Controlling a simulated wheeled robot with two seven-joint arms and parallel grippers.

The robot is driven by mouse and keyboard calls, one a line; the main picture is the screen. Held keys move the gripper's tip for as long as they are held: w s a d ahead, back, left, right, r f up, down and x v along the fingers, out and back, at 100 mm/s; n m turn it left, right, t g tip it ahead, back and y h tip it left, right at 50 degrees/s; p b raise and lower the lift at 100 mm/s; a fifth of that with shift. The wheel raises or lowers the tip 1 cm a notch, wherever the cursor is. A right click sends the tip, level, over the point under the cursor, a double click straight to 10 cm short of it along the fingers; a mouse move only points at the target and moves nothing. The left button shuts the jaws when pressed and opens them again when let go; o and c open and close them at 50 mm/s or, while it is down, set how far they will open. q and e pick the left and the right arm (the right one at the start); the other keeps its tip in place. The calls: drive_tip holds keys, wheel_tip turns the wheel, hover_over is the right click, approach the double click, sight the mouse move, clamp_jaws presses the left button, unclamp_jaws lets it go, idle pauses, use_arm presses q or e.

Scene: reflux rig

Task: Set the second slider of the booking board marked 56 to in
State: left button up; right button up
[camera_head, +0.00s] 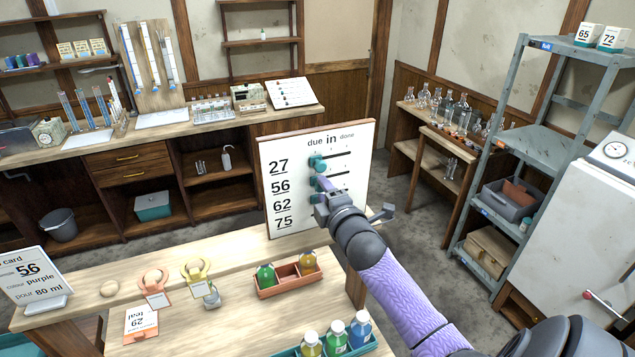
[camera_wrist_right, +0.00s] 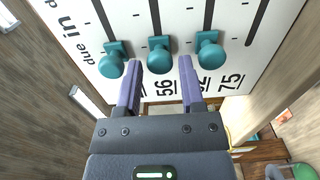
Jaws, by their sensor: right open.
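The white booking board (camera_head: 355,150) stands upright on the bench, headed due, in, done, with rows 27, 56, 62 and 75. In the right wrist view, the teal knob of row 56 (camera_wrist_right: 160,58), the second slider, sits at the due end of its slot. The knobs of row 27 (camera_wrist_right: 112,62) and row 62 (camera_wrist_right: 208,52) are also at due. The row 75 knob is not visible. My right gripper (camera_wrist_right: 160,64) is open, its fingertips on either side of the row 56 knob. I cannot tell whether they touch it. My left gripper is not in view.
An orange tray (camera_head: 283,287) with bottles sits before the board. The neighbouring knobs are close beside my fingers. A grey shelf (camera_head: 535,140) stands right.

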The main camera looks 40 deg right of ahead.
drive_tip(key=shift+x, duration=1.1)
clamp_jaws()
idle(0.7)
